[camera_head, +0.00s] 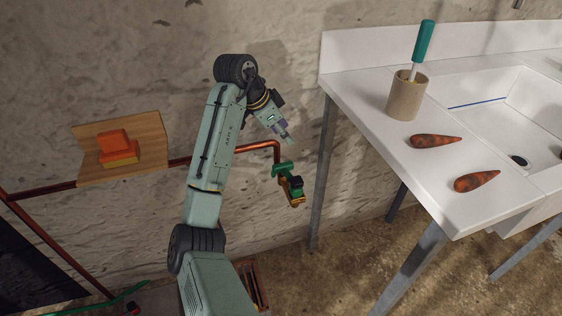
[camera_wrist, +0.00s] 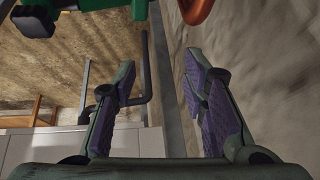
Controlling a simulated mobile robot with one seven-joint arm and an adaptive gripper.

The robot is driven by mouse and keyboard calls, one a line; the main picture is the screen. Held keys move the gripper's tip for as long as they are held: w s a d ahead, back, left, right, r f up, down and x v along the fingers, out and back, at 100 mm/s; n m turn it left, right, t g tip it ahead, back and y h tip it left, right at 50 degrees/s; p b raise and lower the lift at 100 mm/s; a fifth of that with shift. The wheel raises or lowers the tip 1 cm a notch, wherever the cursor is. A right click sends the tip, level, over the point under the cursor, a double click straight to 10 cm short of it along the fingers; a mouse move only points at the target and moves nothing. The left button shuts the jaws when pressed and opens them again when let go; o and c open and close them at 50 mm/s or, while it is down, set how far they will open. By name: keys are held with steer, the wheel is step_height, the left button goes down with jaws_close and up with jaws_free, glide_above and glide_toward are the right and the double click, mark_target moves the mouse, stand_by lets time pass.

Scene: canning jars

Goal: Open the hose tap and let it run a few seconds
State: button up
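The hose tap (camera_head: 292,187) is a brass body with a green handle (camera_head: 283,170), at the end of a copper pipe (camera_head: 262,146) on the wall. The green handle also shows at the top left of the wrist view (camera_wrist: 90,4), cut off by the edge. My gripper (camera_head: 287,138) is above the tap in the head view, apart from it. In the wrist view its two purple-padded fingers (camera_wrist: 162,82) are spread apart with nothing between them. No running water is visible at the tap.
A white sink counter (camera_head: 365,63) stands right of the tap, its metal leg (camera_head: 322,165) close by. A wooden wall shelf (camera_head: 152,130) with orange sponges is at left.

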mark_target(283, 164)
steer(key=s+a+m+g, duration=0.1)
steer(key=s+a+g, duration=0.1)
steer(key=s+a, duration=0.15)
steer(key=x, duration=0.7)
steer(key=a+x, duration=0.1)
steer(key=x, duration=0.3)
steer(key=shift+w+a+f, duration=0.1)
steer(key=shift+w+f, duration=0.15)
steer(key=shift+w, duration=0.1)
steer(key=shift+c, duration=0.6)
jaws_close()
